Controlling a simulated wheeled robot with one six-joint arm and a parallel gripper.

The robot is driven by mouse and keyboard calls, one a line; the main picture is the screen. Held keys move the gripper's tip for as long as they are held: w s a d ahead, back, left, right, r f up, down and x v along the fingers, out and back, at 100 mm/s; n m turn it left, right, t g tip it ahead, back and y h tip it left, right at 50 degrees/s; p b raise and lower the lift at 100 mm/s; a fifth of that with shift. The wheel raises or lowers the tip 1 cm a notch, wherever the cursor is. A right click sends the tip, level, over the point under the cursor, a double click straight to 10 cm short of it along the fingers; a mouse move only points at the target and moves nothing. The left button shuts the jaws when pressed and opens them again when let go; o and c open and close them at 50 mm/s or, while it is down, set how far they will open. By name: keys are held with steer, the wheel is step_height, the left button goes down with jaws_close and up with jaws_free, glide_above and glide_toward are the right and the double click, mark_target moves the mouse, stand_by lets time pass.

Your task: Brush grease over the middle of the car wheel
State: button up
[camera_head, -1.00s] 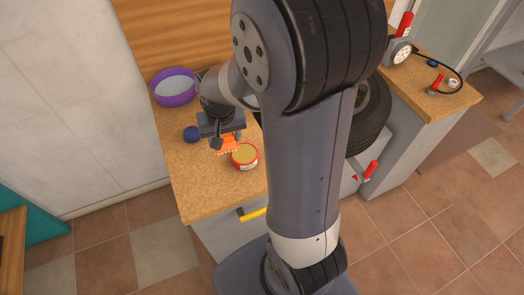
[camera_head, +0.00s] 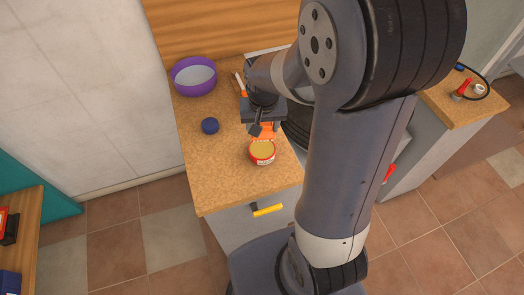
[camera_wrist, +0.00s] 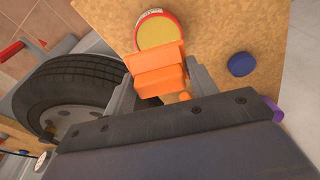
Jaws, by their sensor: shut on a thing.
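My gripper (camera_wrist: 160,88) is shut on an orange brush (camera_wrist: 155,72), which also shows in the head view (camera_head: 265,131). The brush is just behind the open grease can (camera_head: 262,150), red with yellow grease inside. In the wrist view the brush overlaps the near rim of the can (camera_wrist: 158,30); I cannot tell whether they touch. The bristles are not clear. The car wheel (camera_wrist: 72,90), a black tyre with a grey rim, lies left of my gripper in the wrist view. In the head view my arm hides most of it (camera_head: 296,130).
A dark blue round lid-like thing (camera_head: 210,126) lies on the wooden worktop (camera_head: 225,185). A purple bowl (camera_head: 194,77) stands at the back left. A yellow handle (camera_head: 267,210) sticks out below the front edge. A red-handled thing (camera_head: 461,89) lies on the right-hand counter.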

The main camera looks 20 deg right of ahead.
mark_target(262, 136)
stand_by(0.4)
steer(key=shift+w+f+b, duration=0.25)
steer(key=shift+f+b, duration=0.9)
steer(key=shift+f, duration=0.25)
steer(key=shift+w+f+b, duration=0.2)
steer(key=shift+f+b, duration=0.9)
steer(key=shift+f, duration=0.3)
steer(key=shift+s+f+b, duration=0.1)
steer(key=shift+f+b, duration=0.35)
steer(key=shift+f, duration=0.1)
steer(key=shift+r+p, duration=2.85)
steer(key=shift+r, duration=0.75)
steer(key=shift+f, duration=0.1)
